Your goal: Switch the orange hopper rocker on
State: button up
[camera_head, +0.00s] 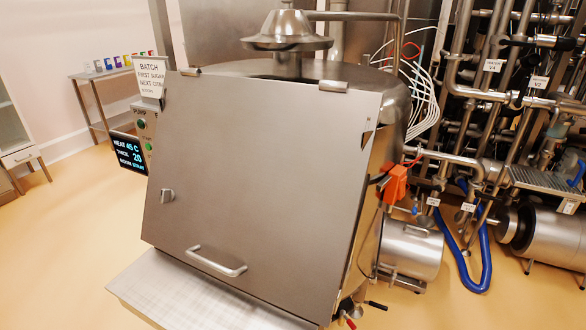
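A large steel hopper or vessel (262,180) with a flat sloped front panel fills the middle of the view. An orange box-shaped part (395,184) is on its right side, near the pipes. It is the only clearly orange item, but I cannot tell whether it is the rocker or which way any switch on it is set. A narrow control panel (147,124) with green buttons is at the vessel's left edge, partly hidden by the front panel and a sign. My gripper is not in view.
A batch sign (150,76) stands above the control panel. The front panel has a bar handle (216,262); a metal platform (185,296) juts out below it. Pipes and a blue hose (484,262) crowd the right. Left floor is clear.

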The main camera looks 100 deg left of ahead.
aim_at(402, 189)
jog(key=u, duration=2.35)
jog(key=i, duration=0.5)
jog(key=k, duration=0.5)
jog(key=z, duration=1.8)
jog(key=i, duration=0.95)
jog(key=u, duration=2.3)
